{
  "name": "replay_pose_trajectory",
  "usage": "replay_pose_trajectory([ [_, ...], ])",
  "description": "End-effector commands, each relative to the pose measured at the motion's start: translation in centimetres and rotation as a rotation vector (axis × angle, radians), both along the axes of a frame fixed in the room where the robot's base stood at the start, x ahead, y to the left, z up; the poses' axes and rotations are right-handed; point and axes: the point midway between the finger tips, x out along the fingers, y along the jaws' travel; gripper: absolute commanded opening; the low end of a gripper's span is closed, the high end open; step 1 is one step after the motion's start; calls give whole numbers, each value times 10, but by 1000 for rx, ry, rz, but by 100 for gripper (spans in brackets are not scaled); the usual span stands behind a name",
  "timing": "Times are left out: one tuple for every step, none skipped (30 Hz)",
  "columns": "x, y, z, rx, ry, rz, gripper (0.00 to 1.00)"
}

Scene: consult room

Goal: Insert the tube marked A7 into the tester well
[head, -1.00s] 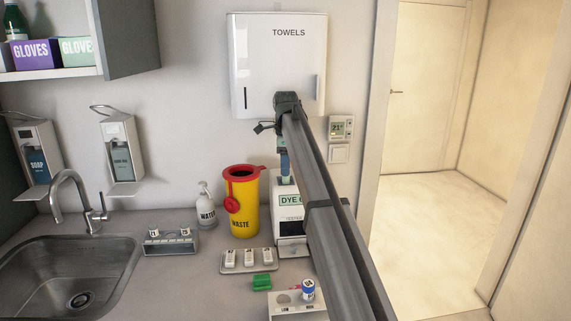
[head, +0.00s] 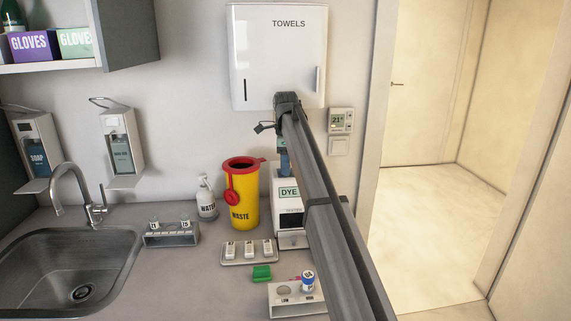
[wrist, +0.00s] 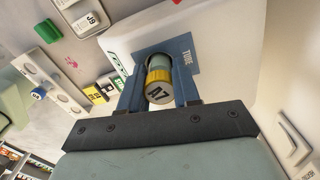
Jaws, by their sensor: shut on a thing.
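The tube marked A7 (wrist: 158,90) shows end-on in the wrist view, with a yellow band below its grey marked end. My gripper (wrist: 158,84) is shut on it, one blue finger on each side. The white tester (head: 289,208) stands at the back of the counter, partly behind my arm in the head view. In the wrist view its top (wrist: 222,30) carries a blue patch marked TUBE, and the tube stands over that patch.
A yellow waste bin (head: 242,205) with a red rim stands left of the tester. A small tray of white pieces (head: 249,251), a green block (head: 262,273) and a rack with a blue-capped vial (head: 297,300) lie in front. A sink (head: 70,265) is at left.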

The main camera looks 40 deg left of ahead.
Motion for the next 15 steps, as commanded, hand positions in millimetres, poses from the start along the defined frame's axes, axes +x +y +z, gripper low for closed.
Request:
replay_pose_trajectory([
  [0,0,0,0,0,0,3],
  [0,0,0,0,0,0,3],
  [0,0,0,0,0,0,3],
  [0,0,0,0,0,0,3],
  [0,0,0,0,0,0,32],
  [0,0,0,0,0,0,36],
  [0,0,0,0,0,0,39],
  [0,0,0,0,0,0,42],
  [0,0,0,0,0,0,46],
  [0,0,0,0,0,0,49],
  [0,0,0,0,0,0,52],
  [0,0,0,0,0,0,55],
  [0,0,0,0,0,0,58],
  [0,0,0,0,0,0,61],
  [0,0,0,0,0,0,61],
])
